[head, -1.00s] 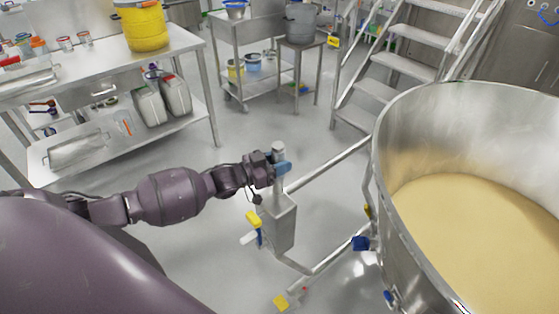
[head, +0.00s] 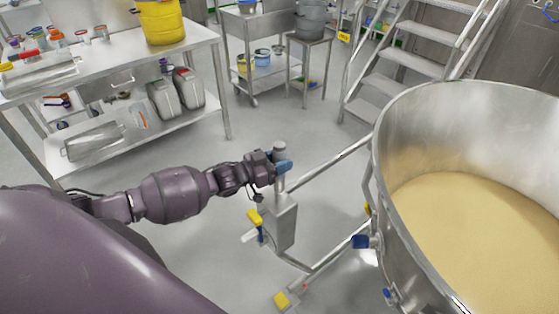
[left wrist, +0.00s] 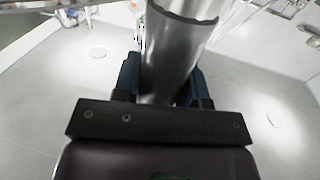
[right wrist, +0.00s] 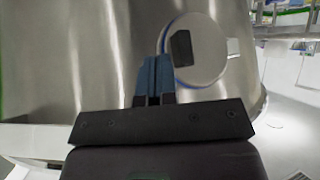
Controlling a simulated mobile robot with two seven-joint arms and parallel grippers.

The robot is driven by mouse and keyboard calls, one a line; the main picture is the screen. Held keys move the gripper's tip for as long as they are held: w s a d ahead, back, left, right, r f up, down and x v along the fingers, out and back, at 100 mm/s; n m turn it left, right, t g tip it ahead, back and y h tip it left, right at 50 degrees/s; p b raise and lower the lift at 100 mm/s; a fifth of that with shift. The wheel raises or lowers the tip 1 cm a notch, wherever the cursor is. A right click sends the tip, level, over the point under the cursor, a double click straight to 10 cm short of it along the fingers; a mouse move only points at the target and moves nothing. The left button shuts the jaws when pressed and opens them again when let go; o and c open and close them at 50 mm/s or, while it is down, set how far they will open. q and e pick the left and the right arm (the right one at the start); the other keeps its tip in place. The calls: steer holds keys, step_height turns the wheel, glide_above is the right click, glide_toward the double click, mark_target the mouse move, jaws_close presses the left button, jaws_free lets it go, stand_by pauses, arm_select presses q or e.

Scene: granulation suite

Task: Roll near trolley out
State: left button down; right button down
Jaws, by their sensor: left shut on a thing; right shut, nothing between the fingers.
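The near trolley carries a large round steel bowl (head: 400,200) filled with pale yellow powder, at the right of the head view. Its steel frame (head: 322,170) reaches left to an upright post with a box (head: 283,225). My left gripper (head: 280,166) is shut around the top of the post; the left wrist view shows the round steel post (left wrist: 172,55) between the blue fingers. My right gripper (right wrist: 154,80) is shut and empty, close in front of a curved steel wall (right wrist: 90,60) with a round fitting (right wrist: 205,50). The right arm is hidden in the head view.
A steel bench (head: 215,85) with a yellow drum (head: 162,22) and canisters (head: 188,88) stands at the left. A steel trolley (head: 240,70) and stool (head: 308,42) stand behind. Steps (head: 385,72) rise behind the bowl. Grey floor (head: 180,140) between them is clear.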

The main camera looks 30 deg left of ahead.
arm_select(q)
steer(key=c, duration=0.7)
jaws_free()
steer(key=shift+d+r, duration=0.25)
steer(key=shift+d, duration=0.05)
steer(key=shift+a+f, duration=0.15)
steer(key=shift+s+a, duration=0.2)
steer(key=shift+s, duration=0.1)
steer(key=v, duration=1)
